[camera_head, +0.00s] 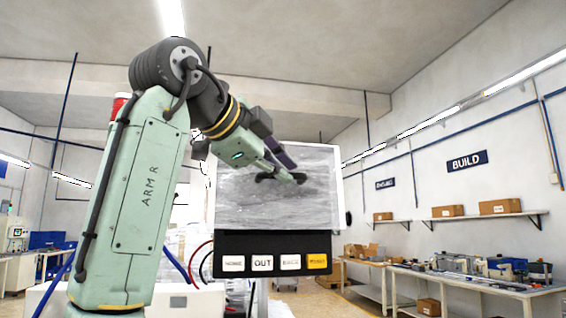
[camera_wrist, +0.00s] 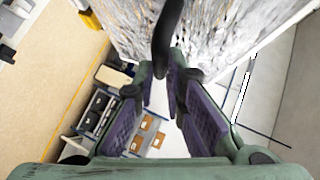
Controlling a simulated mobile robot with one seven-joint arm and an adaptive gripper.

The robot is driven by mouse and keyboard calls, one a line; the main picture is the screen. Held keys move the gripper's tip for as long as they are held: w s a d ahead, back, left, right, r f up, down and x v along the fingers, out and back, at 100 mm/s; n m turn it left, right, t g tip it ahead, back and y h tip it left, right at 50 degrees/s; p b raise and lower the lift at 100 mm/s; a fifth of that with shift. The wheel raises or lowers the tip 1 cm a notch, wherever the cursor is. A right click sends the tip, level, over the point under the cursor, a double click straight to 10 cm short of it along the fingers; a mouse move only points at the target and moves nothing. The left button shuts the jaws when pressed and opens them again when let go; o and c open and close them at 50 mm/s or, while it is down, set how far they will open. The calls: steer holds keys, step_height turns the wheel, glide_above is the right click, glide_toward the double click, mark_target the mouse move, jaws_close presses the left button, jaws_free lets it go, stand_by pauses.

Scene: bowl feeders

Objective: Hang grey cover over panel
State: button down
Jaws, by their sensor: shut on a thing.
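The grey cover (camera_head: 250,205) is a streaky grey sheet with a pale edge, upright across the front of the panel (camera_head: 226,249). The panel's black lower strip with its row of labelled buttons shows below it. A black handle (camera_head: 266,177) stands out at the middle of the cover. My gripper (camera_head: 297,177) is at this handle, in front of the cover. In the wrist view the cover (camera_wrist: 130,28) fills the top, and my gripper (camera_wrist: 166,76) is shut on the black handle (camera_wrist: 169,35). The cover's back and top fixing are hidden.
A workbench (camera_head: 480,280) with equipment and boxes stands along the right wall, below shelves (camera_head: 490,216). Blurred clear items stand behind the panel.

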steer(key=shift+w+f+b, duration=0.2)
steer(key=shift+f+b, duration=0.3)
steer(key=shift+f, duration=0.35)
steer(key=shift+w+f+b, duration=0.15)
steer(key=shift+f+b, duration=0.35)
steer(key=shift+f, duration=0.3)
steer(key=shift+a, duration=0.1)
steer(key=c, duration=1.6)
jaws_free()
steer(key=v, duration=0.7)
steer(key=shift+s+a+r, duration=0.1)
steer(key=shift+s+a, duration=0.05)
steer(key=shift+s, duration=0.05)
